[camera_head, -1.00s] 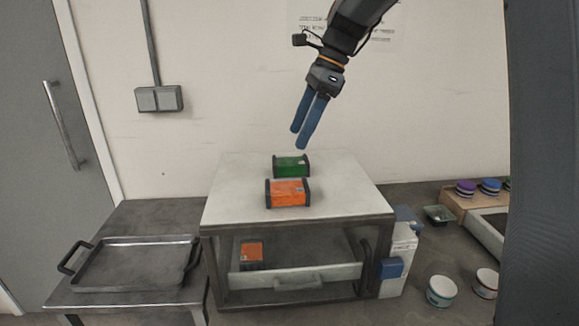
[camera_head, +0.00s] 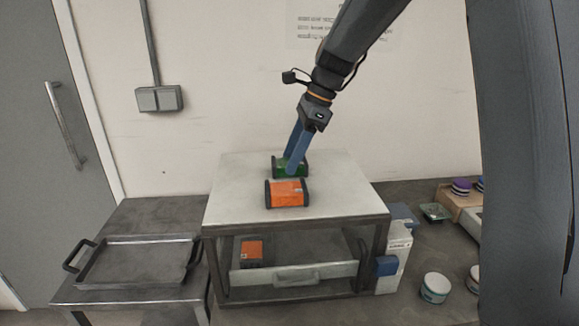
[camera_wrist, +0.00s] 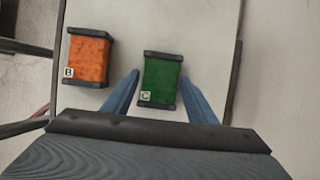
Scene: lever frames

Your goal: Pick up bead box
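A green box (camera_head: 306,166) with dark ends stands on top of the light cabinet (camera_head: 340,195); it shows a "C" label in the wrist view (camera_wrist: 161,80). An orange box (camera_head: 288,194) with dark ends stands just in front of it, labelled "B" in the wrist view (camera_wrist: 87,60). I cannot tell which one is the bead box. My gripper (camera_head: 290,172) points down at the green box, its blue fingers hiding part of it. In the wrist view the fingers are apart, one on each side of the green box, with nothing visibly gripped.
A metal tray (camera_head: 135,265) lies on the lower table at left. White cups (camera_head: 435,288) and a small green dish (camera_head: 435,211) stand at right. The wall is close behind the cabinet.

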